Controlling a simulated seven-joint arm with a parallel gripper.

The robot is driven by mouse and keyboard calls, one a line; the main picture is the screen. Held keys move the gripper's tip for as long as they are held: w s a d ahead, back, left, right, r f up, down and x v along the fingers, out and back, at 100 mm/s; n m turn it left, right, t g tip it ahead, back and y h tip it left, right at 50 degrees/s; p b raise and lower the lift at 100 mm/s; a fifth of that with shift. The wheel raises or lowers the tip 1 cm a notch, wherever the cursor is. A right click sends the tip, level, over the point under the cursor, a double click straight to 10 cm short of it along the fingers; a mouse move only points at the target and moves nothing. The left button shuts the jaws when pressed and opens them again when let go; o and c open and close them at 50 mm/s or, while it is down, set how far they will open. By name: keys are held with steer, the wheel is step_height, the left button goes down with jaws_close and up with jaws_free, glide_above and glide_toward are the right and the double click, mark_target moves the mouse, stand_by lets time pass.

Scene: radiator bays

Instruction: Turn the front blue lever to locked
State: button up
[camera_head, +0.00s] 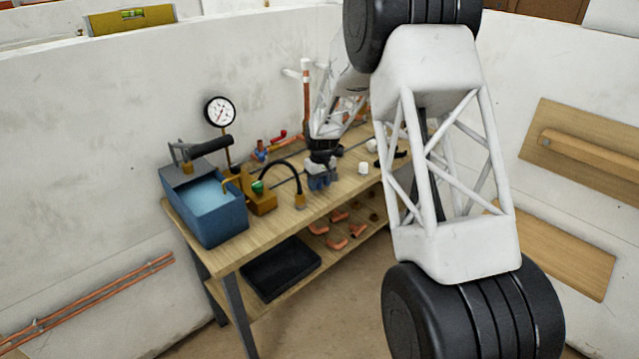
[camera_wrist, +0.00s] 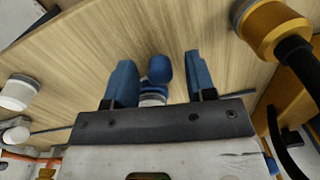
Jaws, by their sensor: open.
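A blue lever (camera_wrist: 160,70) shows in the wrist view, standing over a pale round fitting (camera_wrist: 152,99) on the wooden bench. My gripper (camera_wrist: 158,60) is open, with one blue finger on each side of the lever. Bare wood shows between the lever and each finger, so I see no contact. In the head view my gripper (camera_head: 320,183) points down over the middle of the bench (camera_head: 255,235). There the lever under it is hidden by the gripper. Whether the lever stands at locked cannot be told.
A brass fitting (camera_wrist: 272,28) with a black hose is close at right in the wrist view; white caps (camera_wrist: 18,93) are at left. A blue tank (camera_head: 215,215), gauge (camera_head: 220,112) and copper upright (camera_head: 306,95) stand around the bench. The lower shelf holds a black tray (camera_head: 280,268).

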jaws_close()
steer(key=shift+d+n, duration=0.2)
steer(key=shift+n, duration=0.1)
stand_by(0.5)
steer(key=shift+w+d+n, duration=0.25)
steer(key=shift+d+n, duration=0.25)
steer(key=shift+n, duration=0.5)
steer(key=shift+w+d+n, duration=0.25)
steer(key=shift+d+n, duration=0.1)
steer(key=shift+n, duration=0.4)
steer(key=shift+w+d+n, duration=0.25)
steer(key=shift+d+n, duration=0.05)
steer(key=shift+n, duration=0.45)
steer(key=shift+w+d+n, duration=0.3)
steer(key=shift+w+n, duration=0.05)
steer(key=shift+n, duration=0.45)
steer(key=shift+w+d+n, duration=0.25)
steer(key=shift+w+n, duration=0.1)
steer(key=shift+n, duration=0.45)
steer(key=shift+w+d+n, duration=0.15)
steer(key=shift+w+n, duration=0.25)
steer(key=shift+n, duration=0.4)
steer(key=shift+w+d+n, duration=0.15)
steer(key=shift+w+n, duration=0.2)
steer(key=shift+n, duration=0.45)
steer(key=shift+w, duration=0.1)
